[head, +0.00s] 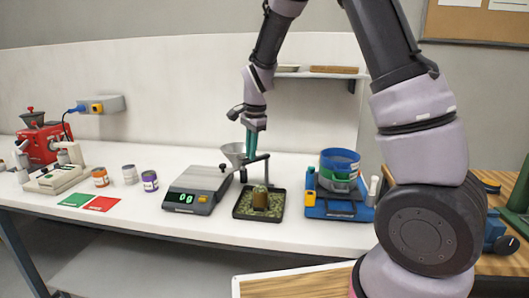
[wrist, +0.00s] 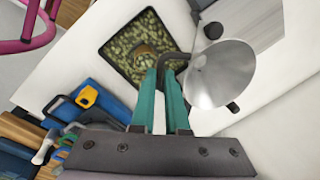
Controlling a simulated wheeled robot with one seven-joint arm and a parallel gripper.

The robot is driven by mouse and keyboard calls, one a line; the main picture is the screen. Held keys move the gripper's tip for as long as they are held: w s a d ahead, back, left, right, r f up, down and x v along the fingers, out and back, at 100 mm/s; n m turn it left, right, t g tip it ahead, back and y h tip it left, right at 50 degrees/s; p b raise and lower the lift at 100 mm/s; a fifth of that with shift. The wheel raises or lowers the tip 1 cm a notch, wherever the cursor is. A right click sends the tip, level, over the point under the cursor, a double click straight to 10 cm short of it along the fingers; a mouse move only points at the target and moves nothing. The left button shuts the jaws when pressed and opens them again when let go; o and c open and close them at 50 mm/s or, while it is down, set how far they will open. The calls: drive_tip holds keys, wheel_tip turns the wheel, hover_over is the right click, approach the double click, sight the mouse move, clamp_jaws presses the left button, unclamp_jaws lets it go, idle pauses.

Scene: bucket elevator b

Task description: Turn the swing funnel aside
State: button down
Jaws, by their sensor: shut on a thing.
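The swing funnel (head: 233,152) is a grey metal cone on a dark bent arm, beside the right rear of the scale. In the wrist view the funnel (wrist: 222,75) is large, just right of my fingers, its wide mouth facing the camera. My gripper (head: 251,152) has teal fingers pointing down at the funnel. In the wrist view my gripper (wrist: 166,72) is shut on the dark bent rod at the funnel's side; the exact contact is partly hidden by the fingers.
The scale (head: 196,189) with a green readout stands left of a dark tray (head: 238,213) of greenish pieces holding a brown cup (head: 260,198). A blue stand with stacked sieves (head: 340,162) is right. Small cans (head: 150,181) stand left. Bare bench lies in front.

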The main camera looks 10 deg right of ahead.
sight(231, 160)
drive_tip(key=w+a+m, duration=0.4)
drive_tip(key=a, duration=0.1)
drive_tip(key=shift+w+a+m+h, duration=0.1)
drive_tip(key=shift+m+h, duration=0.2)
drive_tip(key=shift+w+a+m, duration=0.55)
drive_tip(key=shift+w+m, duration=0.25)
drive_tip(key=c, duration=1.2)
unclamp_jaws()
wheel_tip(231, 160, up, 11)
drive_tip(key=s, duration=0.1)
drive_tip(key=shift+s+f, duration=0.15)
drive_tip(key=shift+s, duration=0.2)
